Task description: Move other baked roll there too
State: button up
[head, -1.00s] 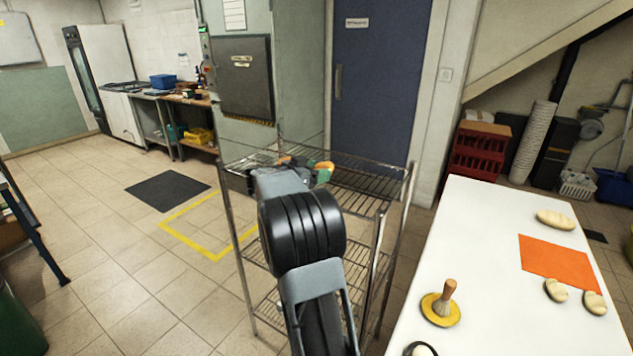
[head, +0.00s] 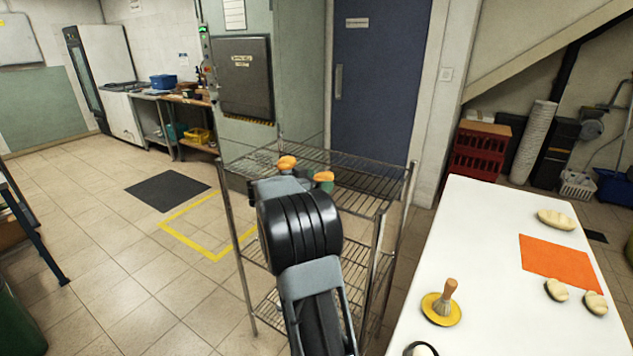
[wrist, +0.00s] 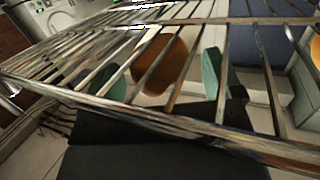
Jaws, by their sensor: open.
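Two orange-brown baked rolls sit at the wire rack's top shelf (head: 360,195): a left roll (head: 286,162) and a right roll (head: 323,176). My gripper is mostly hidden behind my wrist in the head view, where one green finger shows just below the right roll. In the wrist view my gripper (wrist: 166,78) is open, with green fingers either side of one roll (wrist: 160,65). Shelf wires cross in front of them. More orange shows at the right edge. I cannot tell which roll is between the fingers, or whether they touch it.
A white table (head: 480,260) at the right carries an orange mat (head: 558,261), pale dough pieces (head: 556,219) and a brush (head: 446,297) on a yellow disc. Red crates (head: 478,150) stand behind. The rack's posts and wires are close around my arm. The floor at left is open.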

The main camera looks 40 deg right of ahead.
jog(key=shift+r, duration=0.25)
jog(key=w+a+r+n+t+y, duration=0.2)
jog(key=w+a+n+t, duration=0.1)
jog(key=a+t, duration=0.3)
jog(key=w+a+r+n+t+y, duration=0.1)
jog(key=w+a+r+n+t, duration=0.25)
jog(key=a, duration=0.45)
jog(key=w+a+r+n+t+y, duration=0.1)
jog(key=w+a+n+t+y, duration=0.1)
jog(key=a+t, duration=0.45)
jog(key=s+a+f+n+y, duration=0.1)
jog(key=a+n+y, duration=0.2)
jog(key=a+y, duration=0.15)
jog(key=s+a+f+n+y, duration=0.2)
jog(key=a+n+y, duration=0.15)
jog(key=a, duration=0.25)
jog(key=s+a+f+n+g+y, duration=0.45)
jog(key=s+a+f+g, duration=0.2)
jog(key=s+f, duration=0.4)
jog(key=s+f+g, duration=0.1)
jog(key=s+g, duration=0.1)
jog(key=s, duration=0.4)
jog(key=s+d+f+g+h, duration=0.1)
jog(key=s+f+g, duration=0.1)
jog(key=s, duration=0.4)
jog(key=shift+s+f, duration=0.15)
jog(key=shift+f, duration=0.05)
